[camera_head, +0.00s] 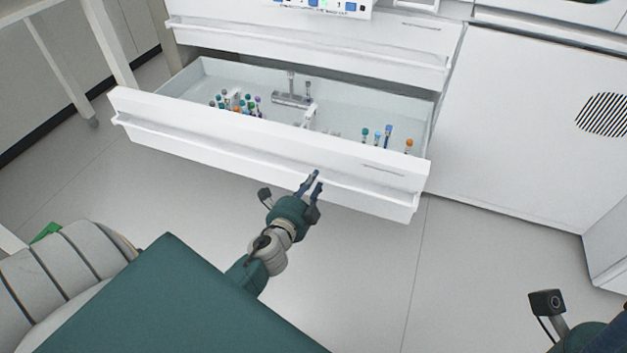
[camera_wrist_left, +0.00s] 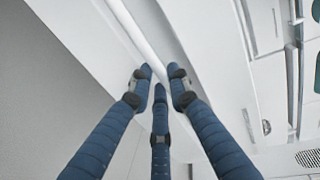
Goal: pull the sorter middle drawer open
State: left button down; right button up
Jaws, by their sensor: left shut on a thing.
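A white drawer (camera_head: 220,128) of the sorter stands pulled out in the head view, with its inside showing. A long bar handle (camera_head: 200,149) runs along its front. My left gripper (camera_head: 314,178) is at the handle, right of its middle, and shut on it. In the left wrist view the blue fingers (camera_wrist_left: 160,78) close around the white handle bar (camera_wrist_left: 136,30). The exact finger contact is partly hidden in the head view. Only a part of my right gripper's dark hand and its camera shows at the bottom right of the head view; its fingertips cannot be made out.
Several capped tubes (camera_head: 388,134) and grey fittings (camera_head: 292,98) are in the drawer. Another drawer front (camera_head: 320,45) is above it. A white cabinet (camera_head: 510,130) stands to the right. The floor (camera_head: 370,270) before the drawer is clear.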

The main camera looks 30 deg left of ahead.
pick_arm(q)
jog(key=shift+s+d, duration=0.2)
jog(key=shift+s, duration=0.3)
jog(key=c, duration=1.6)
grip_release()
jog(key=v, duration=1.2)
jog(key=shift+r, duration=0.1)
